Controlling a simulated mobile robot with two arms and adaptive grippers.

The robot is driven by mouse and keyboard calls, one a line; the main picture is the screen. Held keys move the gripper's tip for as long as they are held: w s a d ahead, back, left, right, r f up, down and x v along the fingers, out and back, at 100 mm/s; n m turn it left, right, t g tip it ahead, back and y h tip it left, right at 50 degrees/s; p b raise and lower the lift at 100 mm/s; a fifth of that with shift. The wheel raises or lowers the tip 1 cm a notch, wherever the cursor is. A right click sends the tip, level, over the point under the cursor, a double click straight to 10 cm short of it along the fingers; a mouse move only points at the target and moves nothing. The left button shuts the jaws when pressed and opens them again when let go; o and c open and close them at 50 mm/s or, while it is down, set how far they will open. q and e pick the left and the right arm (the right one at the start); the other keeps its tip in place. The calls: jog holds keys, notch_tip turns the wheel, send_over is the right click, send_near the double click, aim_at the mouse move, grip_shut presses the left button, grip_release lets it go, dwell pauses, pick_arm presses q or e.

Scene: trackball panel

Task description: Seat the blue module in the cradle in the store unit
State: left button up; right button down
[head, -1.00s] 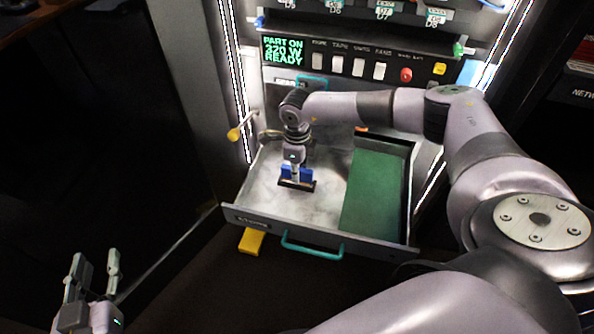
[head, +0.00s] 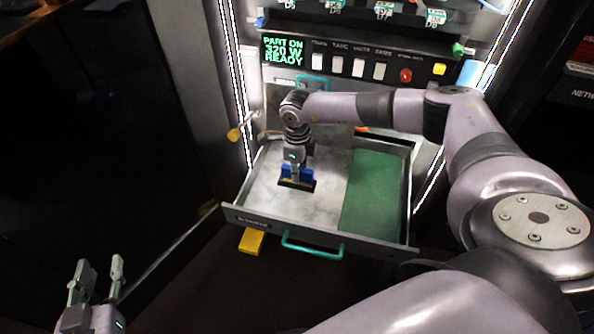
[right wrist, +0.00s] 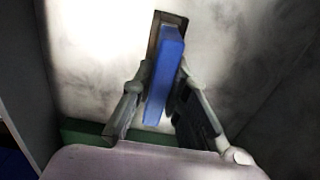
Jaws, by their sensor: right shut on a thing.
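The blue module (head: 285,172) is upright in my right gripper (head: 297,172), low over the open drawer's light metal floor. In the right wrist view the blue module (right wrist: 166,75) stands between the two fingers, which are shut on it. A dark rectangular cradle (head: 297,186) lies right at the module's lower end; its dark rim (right wrist: 154,36) also shows in the right wrist view. Whether the module is inside the cradle or just above it, I cannot tell. My left gripper (head: 100,275) is open and empty at the lower left, far from the drawer.
The store unit's drawer (head: 375,247) is pulled out, with a teal handle (head: 312,249) and a green mat (head: 372,195) on its right side. Behind it are a lit display (head: 284,50) and a row of switches. A yellow block (head: 251,241) is below the drawer front.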

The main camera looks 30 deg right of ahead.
pick_arm(q)
jog(key=shift+s+a+f+g, duration=0.1)
jog(key=shift+s+f+g, duration=0.1)
jog(key=shift+f+g, duration=0.15)
dwell(0.7)
jog(key=shift+s+f, duration=0.15)
jog(key=shift+f, duration=0.15)
jog(key=shift+r, duration=0.2)
pick_arm(e)
jog(key=shift+f, duration=0.1)
pick_arm(q)
jog(key=shift+w+r, duration=0.35)
jog(key=shift+r, duration=0.05)
jog(key=shift+w+d+r+t, duration=0.1)
jog(key=shift+d+r+t, duration=0.1)
jog(key=shift+r+t, duration=0.3)
pick_arm(e)
jog(key=shift+f, duration=0.3)
dwell(0.6)
pick_arm(q)
jog(key=shift+w+d+r+t+h+b, duration=0.2)
jog(key=shift+r+t, duration=0.25)
jog(key=shift+r, duration=0.15)
jog(key=shift+w+d+r+t+h+b, duration=0.1)
jog(key=shift+w+r+t+h+b, duration=0.1)
jog(key=shift+r+t, duration=0.3)
pick_arm(e)
jog(key=shift+f, duration=0.45)
dwell(0.6)
